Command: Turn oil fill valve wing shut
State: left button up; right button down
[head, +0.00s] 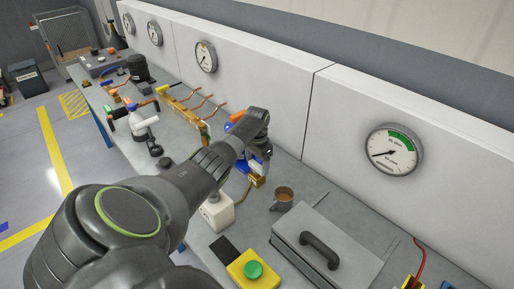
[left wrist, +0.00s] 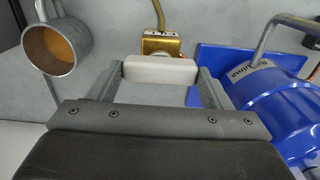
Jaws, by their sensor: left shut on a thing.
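The oil fill valve shows as a brass body (left wrist: 160,44) with a thin brass pipe rising from it, at the top middle of the left wrist view. In the head view a brass part (head: 257,181) shows just below my left gripper (head: 262,150). In the left wrist view my left gripper (left wrist: 160,72) is right at the valve, with a pale bar across its tips. My right gripper is not in view.
A blue compressor tank (left wrist: 265,105) stands close on the right in the wrist view. A metal mug (head: 283,197) is near the gripper. A grey lidded case (head: 335,250) and a yellow box with a green button (head: 253,271) lie nearer. A wall with gauges (head: 393,150) runs behind.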

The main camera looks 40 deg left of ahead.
aim_at(257, 165)
pick_arm(q)
jog(key=o, duration=1)
jog(key=shift+r, duration=0.1)
jog(key=shift+r, duration=0.6)
notch_tip(257, 165, up, 16)
jog(key=b, duration=0.3)
